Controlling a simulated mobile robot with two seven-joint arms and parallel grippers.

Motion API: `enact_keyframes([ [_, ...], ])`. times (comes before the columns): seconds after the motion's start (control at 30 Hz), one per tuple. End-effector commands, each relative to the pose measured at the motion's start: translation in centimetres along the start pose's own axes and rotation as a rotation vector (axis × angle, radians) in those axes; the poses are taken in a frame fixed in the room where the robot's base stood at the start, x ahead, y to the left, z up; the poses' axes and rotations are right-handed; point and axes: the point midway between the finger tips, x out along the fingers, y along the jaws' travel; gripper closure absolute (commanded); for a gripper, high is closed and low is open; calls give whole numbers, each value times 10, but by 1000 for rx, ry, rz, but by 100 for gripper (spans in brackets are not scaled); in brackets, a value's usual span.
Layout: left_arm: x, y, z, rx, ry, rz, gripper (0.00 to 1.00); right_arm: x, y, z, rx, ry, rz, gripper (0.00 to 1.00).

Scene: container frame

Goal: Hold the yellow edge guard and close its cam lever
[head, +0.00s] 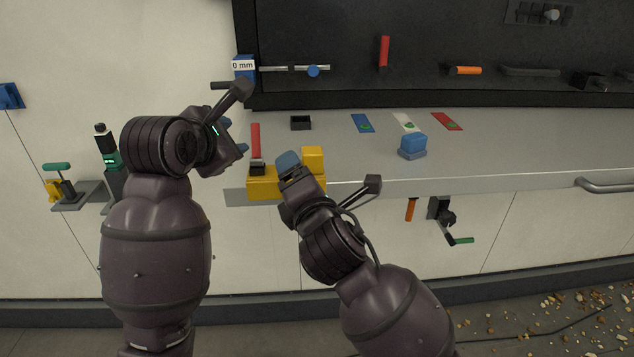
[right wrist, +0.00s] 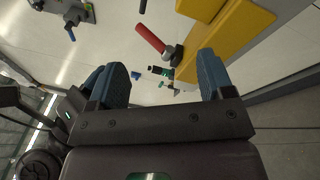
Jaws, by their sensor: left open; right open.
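The yellow edge guard (head: 262,188) sits on the front edge of the grey shelf, near its left end. A raised yellow block (head: 313,160) stands at its right. Its red cam lever (head: 256,140) stands upright on a dark pivot at the guard's left. My left gripper (head: 236,137) is open and empty, just left of the lever. My right gripper (head: 288,162) is open over the guard, between lever and raised block; its contact is unclear. In the right wrist view the yellow guard (right wrist: 235,38) lies beyond the right-hand finger, and the red lever (right wrist: 150,38) shows between the fingers.
On the grey shelf (head: 520,150) stand a small black box (head: 301,122), a blue block (head: 412,147) and several coloured cards. A dark tool panel (head: 450,40) rises behind. A clamp with a green handle (head: 462,240) hangs below the edge. The shelf's right part is clear.

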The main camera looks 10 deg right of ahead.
Motion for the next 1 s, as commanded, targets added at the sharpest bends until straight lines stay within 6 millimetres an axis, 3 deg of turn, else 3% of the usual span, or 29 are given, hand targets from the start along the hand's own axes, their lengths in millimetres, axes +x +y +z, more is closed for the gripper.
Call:
enact_keyframes([
  [0.6,0,0,0,0,0,0,57,-13,-16,21,-919,-88,-218,26],
  [1.0,0,0,0,0,0,0,57,-8,-20,23,-1098,-65,-250,26],
])
